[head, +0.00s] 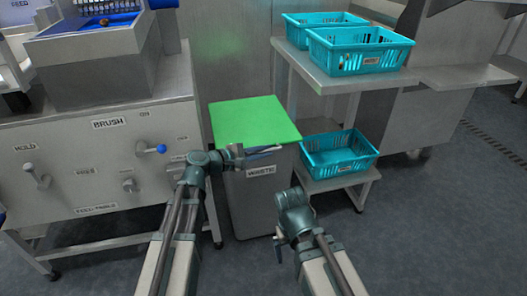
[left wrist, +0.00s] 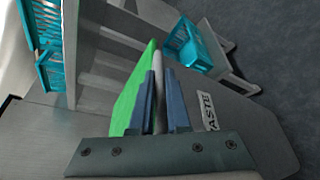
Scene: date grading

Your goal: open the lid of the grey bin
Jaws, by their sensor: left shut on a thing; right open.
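The grey bin (head: 257,200) stands on the floor in the middle of the head view, with a WASTE label on its front. Its green lid (head: 255,120) lies across the top and looks closed. My left gripper (head: 264,152) is at the lid's front edge. In the left wrist view its blue fingers (left wrist: 159,105) are shut on a pale grey bar, the lid's handle (left wrist: 158,90), beside the green lid (left wrist: 132,95). My right gripper (head: 279,250) is low in front of the bin, apart from it and open; its fingertips are hard to make out.
On the right, a teal crate (head: 340,152) sits on a low stand, with more teal crates (head: 360,52) on a shelf above. The floor at right is clear.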

